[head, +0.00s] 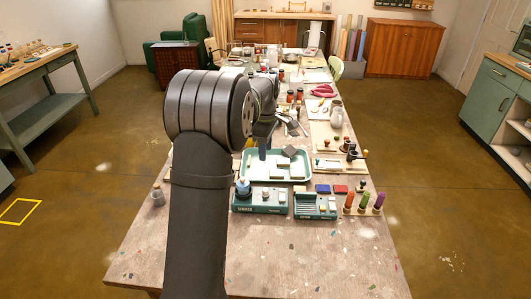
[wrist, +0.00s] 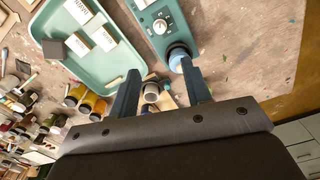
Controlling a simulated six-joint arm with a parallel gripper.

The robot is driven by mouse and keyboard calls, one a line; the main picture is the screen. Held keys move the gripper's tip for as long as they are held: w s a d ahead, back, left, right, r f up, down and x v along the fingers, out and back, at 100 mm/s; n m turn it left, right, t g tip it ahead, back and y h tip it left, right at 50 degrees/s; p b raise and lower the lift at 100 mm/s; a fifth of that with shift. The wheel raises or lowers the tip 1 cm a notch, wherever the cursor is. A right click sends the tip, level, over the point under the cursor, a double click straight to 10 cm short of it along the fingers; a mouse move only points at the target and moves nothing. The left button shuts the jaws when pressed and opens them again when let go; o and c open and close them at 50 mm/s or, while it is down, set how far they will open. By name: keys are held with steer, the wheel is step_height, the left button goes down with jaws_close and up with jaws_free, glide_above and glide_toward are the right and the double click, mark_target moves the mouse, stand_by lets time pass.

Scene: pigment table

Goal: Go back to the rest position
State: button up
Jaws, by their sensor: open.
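A small pale-topped jar (wrist: 151,92) shows between the fingers, lower down on the table. A teal tray (head: 304,179) with several pale blocks and a dark block lies close by; the tray also shows in the wrist view (wrist: 128,62).
A teal device with knobs (head: 262,208) and a smaller teal rack (head: 315,213) stand at the tray's near side. Orange, green and purple cylinders (head: 364,199) stand to the right. Jars and tools crowd the far table. The near table (head: 300,265) is clear.

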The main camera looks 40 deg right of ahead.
mark_target(266, 189)
steer(key=shift+f, duration=0.1)
step_height(266, 189, down, 17)
steer(key=shift+f, duration=0.2)
stand_by(0.6)
steer(key=shift+r, duration=0.15)
